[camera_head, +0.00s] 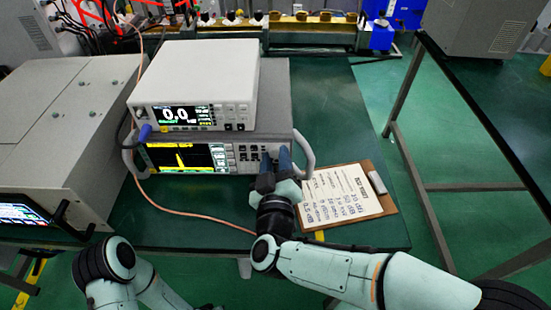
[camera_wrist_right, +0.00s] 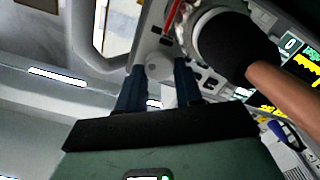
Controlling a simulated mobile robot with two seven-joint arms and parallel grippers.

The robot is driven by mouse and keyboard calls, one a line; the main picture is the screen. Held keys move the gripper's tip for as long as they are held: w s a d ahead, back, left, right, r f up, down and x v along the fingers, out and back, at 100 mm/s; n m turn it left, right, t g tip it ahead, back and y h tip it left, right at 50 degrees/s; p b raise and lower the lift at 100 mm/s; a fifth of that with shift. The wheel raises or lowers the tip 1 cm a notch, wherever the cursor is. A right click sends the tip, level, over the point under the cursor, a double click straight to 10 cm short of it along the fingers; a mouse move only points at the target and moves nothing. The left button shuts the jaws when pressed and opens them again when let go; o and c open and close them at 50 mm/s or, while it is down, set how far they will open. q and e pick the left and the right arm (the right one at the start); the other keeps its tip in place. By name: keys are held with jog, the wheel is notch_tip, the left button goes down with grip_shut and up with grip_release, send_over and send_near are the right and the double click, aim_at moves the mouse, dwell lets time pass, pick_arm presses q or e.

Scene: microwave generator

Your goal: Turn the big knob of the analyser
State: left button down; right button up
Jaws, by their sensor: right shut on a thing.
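The analyser (camera_head: 185,157) is the lower of two stacked instruments, with a yellow trace on its dark screen. My right gripper (camera_head: 275,170) is at the right part of its front panel, fingers pointing at the panel. In the right wrist view, a round light-grey knob (camera_wrist_right: 158,68) sits between the two dark blue fingertips of this gripper (camera_wrist_right: 158,85). The gripper is shut on this knob. In the head view the knob is hidden behind the fingers. My left arm shows at the lower left, but I cannot make out its gripper.
A white meter (camera_head: 195,85) stands on the analyser. A black connector (camera_wrist_right: 235,45) with a copper-coloured cable sits close beside the fingers. The analyser's side handle (camera_head: 304,155) is just right of the gripper. A clipboard (camera_head: 345,197) lies on the green table to the right.

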jog(key=shift+m, duration=0.8)
jog(key=shift+d+m, duration=0.1)
jog(key=shift+m, duration=2.7)
jog(key=m+b, duration=0.1)
jog(key=m, duration=0.2)
jog(key=shift+d+f+m, duration=0.1)
jog(key=shift+m, duration=0.2)
pick_arm(q)
jog(key=s+f+g+b, duration=0.1)
jog(key=s+f+g, duration=0.1)
jog(key=s+f, duration=0.2)
jog(key=shift+s+a+b, duration=0.35)
jog(key=shift+s, duration=0.1)
pick_arm(e)
jog(key=shift+m, duration=1.9)
pick_arm(q)
jog(key=shift+f, duration=0.1)
